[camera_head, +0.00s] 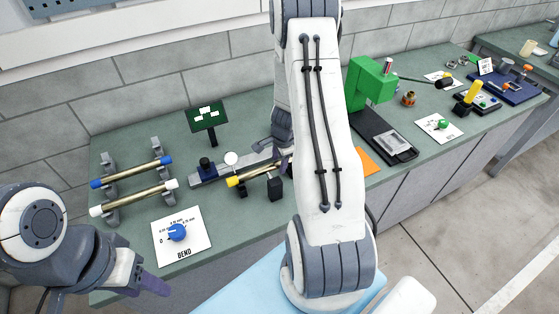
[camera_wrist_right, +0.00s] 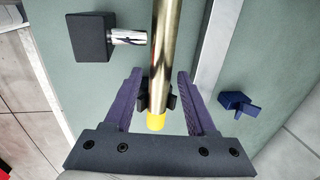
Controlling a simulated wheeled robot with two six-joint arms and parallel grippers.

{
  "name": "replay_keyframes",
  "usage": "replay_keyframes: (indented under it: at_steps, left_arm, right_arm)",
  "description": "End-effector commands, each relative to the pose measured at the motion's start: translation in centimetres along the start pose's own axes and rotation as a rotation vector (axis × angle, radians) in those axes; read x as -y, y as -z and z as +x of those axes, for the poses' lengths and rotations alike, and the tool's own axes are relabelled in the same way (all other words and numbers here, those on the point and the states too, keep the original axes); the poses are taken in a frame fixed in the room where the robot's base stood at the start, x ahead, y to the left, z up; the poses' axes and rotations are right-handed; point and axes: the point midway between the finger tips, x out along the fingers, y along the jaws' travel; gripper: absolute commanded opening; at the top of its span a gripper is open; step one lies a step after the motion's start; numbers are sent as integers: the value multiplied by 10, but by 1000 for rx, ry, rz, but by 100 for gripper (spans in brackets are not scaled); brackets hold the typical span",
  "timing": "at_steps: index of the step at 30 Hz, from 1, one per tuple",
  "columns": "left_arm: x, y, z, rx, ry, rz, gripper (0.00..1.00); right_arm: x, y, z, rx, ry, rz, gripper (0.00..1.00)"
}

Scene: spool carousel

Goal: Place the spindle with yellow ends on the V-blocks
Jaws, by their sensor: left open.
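The spindle with yellow ends (camera_head: 255,175) lies beside the grey rail at the table's middle; its far part is hidden behind my right arm. In the right wrist view its brass shaft (camera_wrist_right: 163,50) runs up and out of frame, with one yellow end (camera_wrist_right: 156,122) showing. A dark V-block (camera_wrist_right: 171,102) shows on both sides of the shaft, close to that end; whether the shaft is fully seated I cannot tell. My right gripper (camera_wrist_right: 158,74) is open, its purple fingers either side of the shaft with gaps. My left gripper (camera_head: 148,284) is open and empty at the lower left.
A rack (camera_head: 111,188) at left holds a blue-ended and a white-ended spindle. The grey rail (camera_head: 210,174) carries a dial gauge (camera_head: 231,158). A black block (camera_head: 275,188) stands close to the spindle. A BEND dial card (camera_head: 181,244) lies in front. A green press (camera_head: 369,82) stands to the right.

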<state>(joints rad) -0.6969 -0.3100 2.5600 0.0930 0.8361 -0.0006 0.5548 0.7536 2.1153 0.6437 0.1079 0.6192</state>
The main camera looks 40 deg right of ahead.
Motion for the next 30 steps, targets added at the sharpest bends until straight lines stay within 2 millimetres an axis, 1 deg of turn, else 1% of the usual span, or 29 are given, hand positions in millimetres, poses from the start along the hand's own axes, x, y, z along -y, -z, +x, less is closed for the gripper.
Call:
replay_keyframes:
  at_steps: [8, 11, 14, 20, 23, 27, 30]
  left_arm:
    - [0, 0, 0, 0, 0, 0, 50]
    - [0, 0, -4, 0, 0, 0, 50]
    - [-1, 1, -11, 0, 0, 1, 50]
    - [-2, 2, -32, 0, 0, 5, 50]
    - [-3, 2, -38, 0, 0, 6, 50]
    - [-3, 2, -41, 0, 0, 7, 50]
    - [-3, 2, -40, 0, 0, 7, 50]
  right_arm:
    - [0, 0, 0, 0, 0, 0, 64]
    - [1, 0, -4, 0, 0, 0, 64]
    - [2, 0, -16, -1, 2, -1, 64]
    - [2, 0, -60, -1, 3, -1, 64]
    - [2, 0, -80, -2, 4, -1, 64]
    - [1, 0, -103, -1, 3, -1, 64]
    - [1, 0, -113, 0, 3, 0, 64]
